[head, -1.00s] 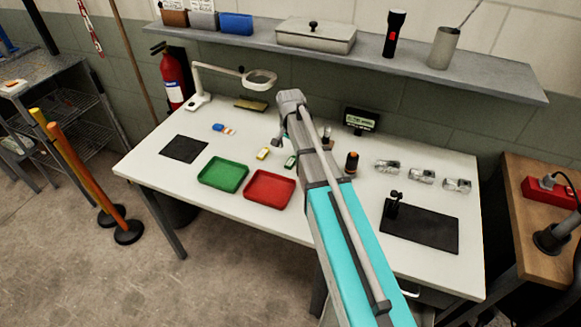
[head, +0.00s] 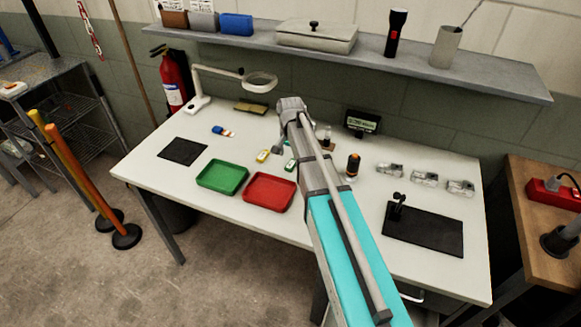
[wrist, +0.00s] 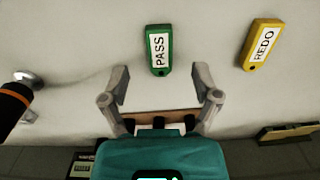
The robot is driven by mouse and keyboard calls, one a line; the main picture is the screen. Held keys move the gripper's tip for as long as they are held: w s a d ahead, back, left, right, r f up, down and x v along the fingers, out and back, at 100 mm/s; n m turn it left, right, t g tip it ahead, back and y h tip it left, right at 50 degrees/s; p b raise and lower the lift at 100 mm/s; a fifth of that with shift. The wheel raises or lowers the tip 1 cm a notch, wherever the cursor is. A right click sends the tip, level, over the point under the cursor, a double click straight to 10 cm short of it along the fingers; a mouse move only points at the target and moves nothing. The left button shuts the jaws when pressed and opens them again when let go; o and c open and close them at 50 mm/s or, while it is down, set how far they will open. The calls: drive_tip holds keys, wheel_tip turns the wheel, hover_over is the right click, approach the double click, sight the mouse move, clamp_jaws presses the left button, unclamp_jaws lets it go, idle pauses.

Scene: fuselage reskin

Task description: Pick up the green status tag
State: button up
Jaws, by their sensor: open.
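The green status tag (wrist: 159,50), labelled PASS, lies flat on the white table in the wrist view. In the head view it is a small green piece (head: 290,165) just left of my arm. My gripper (wrist: 160,82) is open, with its two fingers spread below the tag in the wrist view. The tag lies beyond the fingertips, roughly centred between their lines, and nothing is held. In the head view the gripper's fingers are mostly hidden by my arm. A yellow tag (wrist: 261,45) labelled REDO lies to the right of the green one.
A green tray (head: 222,177) and a red tray (head: 269,192) stand near the table's front edge. A magnifier lamp (head: 200,90) stands behind. A black-and-orange cylinder (wrist: 13,103) is at left in the wrist view. A wooden block (wrist: 160,117) lies behind the fingers.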

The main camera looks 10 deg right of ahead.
sight(290, 164)
drive_tip(key=shift+f+b, duration=1.9)
drive_tip(key=shift+f, duration=0.25)
drive_tip(key=shift+c, duration=0.3)
drive_tip(key=c, duration=0.9)
